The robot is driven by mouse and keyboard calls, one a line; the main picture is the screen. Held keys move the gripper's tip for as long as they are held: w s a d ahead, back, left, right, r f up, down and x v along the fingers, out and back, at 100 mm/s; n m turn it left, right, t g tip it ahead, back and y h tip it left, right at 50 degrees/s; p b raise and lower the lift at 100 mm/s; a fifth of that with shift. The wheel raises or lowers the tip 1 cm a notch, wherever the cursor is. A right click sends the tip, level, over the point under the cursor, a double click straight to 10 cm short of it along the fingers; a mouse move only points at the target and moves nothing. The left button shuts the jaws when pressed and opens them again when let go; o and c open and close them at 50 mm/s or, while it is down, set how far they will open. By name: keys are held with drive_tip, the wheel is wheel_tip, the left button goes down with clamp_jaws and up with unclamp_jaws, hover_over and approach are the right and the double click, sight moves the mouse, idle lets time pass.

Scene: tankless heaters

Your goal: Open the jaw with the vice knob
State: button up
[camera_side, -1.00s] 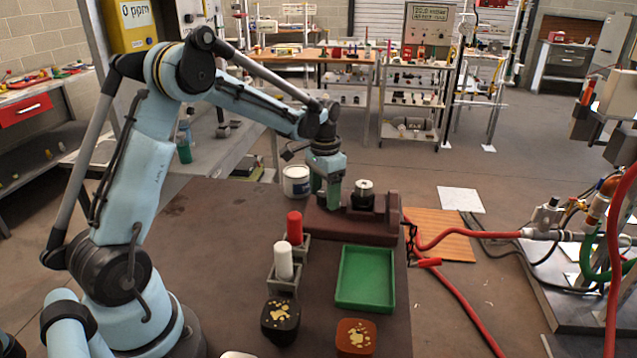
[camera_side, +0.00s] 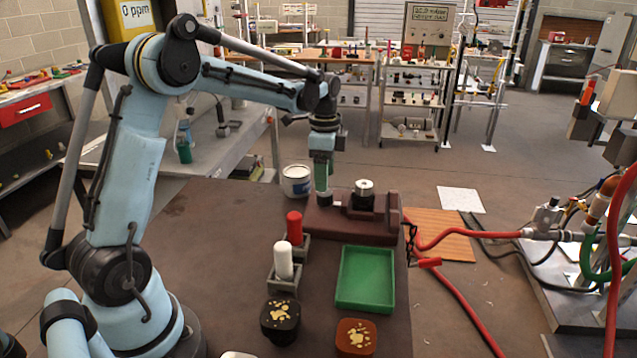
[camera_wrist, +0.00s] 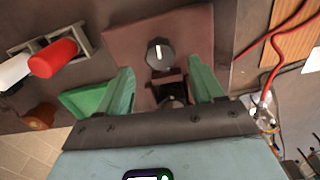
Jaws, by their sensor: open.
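The vice (camera_side: 385,234) is a brown block at the far right corner of the brown table. Its vice knob (camera_wrist: 160,56) is a dark round dial with a white pointer line, facing up in the wrist view. The jaw area (camera_wrist: 170,88) lies just below the knob there, partly hidden by my gripper. A silver-topped cylinder (camera_side: 364,187) stands at the jaw in the side view. My gripper (camera_wrist: 161,68) is open, with its green fingers apart on either side of the knob's line. In the side view my gripper (camera_side: 322,188) hangs above the vice's left end; contact cannot be told.
An empty green tray (camera_side: 366,278) lies in front of the vice. A red cylinder (camera_side: 294,226) and a white cylinder (camera_side: 283,262) stand in grey holders at its left. A white tub (camera_side: 296,181) is behind left. A red hose (camera_side: 470,237) runs off right.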

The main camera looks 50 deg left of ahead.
wheel_tip(320, 180, up, 7)
drive_tip(key=s+d+f+n+t, duration=0.3)
drive_tip(key=s+d+n+t, duration=0.4)
drive_tip(key=s+d, duration=0.8)
drive_tip(key=shift+n, duration=1.3)
